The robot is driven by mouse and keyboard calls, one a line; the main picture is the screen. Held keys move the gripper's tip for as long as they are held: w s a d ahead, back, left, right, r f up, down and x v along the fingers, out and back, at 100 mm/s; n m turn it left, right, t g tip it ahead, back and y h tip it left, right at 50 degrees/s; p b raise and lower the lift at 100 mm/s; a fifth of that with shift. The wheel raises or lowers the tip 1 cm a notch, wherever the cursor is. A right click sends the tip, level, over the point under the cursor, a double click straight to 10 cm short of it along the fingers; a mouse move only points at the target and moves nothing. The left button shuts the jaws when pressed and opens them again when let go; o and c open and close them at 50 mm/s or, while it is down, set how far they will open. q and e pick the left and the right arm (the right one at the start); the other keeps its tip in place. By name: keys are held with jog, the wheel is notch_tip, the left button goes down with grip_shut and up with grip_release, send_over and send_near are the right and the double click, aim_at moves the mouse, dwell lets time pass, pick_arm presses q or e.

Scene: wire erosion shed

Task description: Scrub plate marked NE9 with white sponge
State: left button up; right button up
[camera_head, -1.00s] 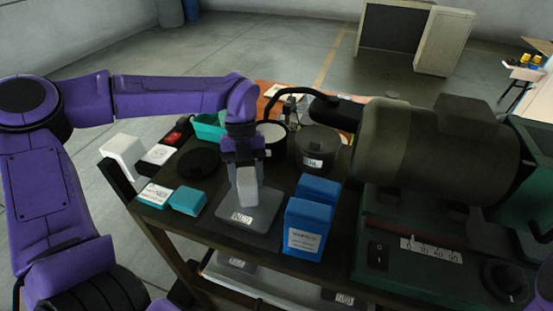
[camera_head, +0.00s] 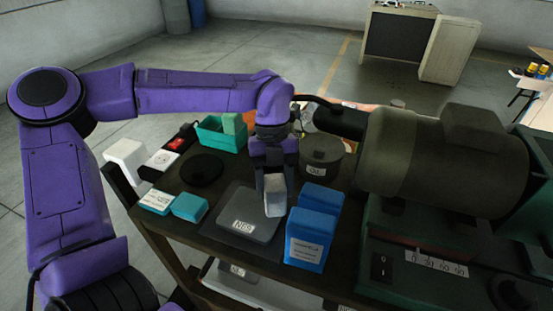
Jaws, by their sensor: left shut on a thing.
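The grey plate (camera_head: 228,212) lies flat on a dark pad on the cart top, its white label at the front edge reading roughly NE9. My left gripper (camera_head: 274,180) points down, shut on the white sponge (camera_head: 275,204), a pale upright block. The sponge is at the plate's right edge, just left of the blue boxes. I cannot tell whether its lower end touches the plate. My right gripper is not in view.
Two blue boxes (camera_head: 306,245) stand close on the right. Teal boxes (camera_head: 189,207), a black disc (camera_head: 202,169) and a teal bin (camera_head: 218,138) are on the left. A lidded pot (camera_head: 321,155) stands behind, near the large green machine (camera_head: 411,160). A lower shelf shows beneath.

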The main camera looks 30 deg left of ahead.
pick_arm(q)
jog(key=shift+r+p, duration=1.85)
jog(key=shift+r, duration=0.7)
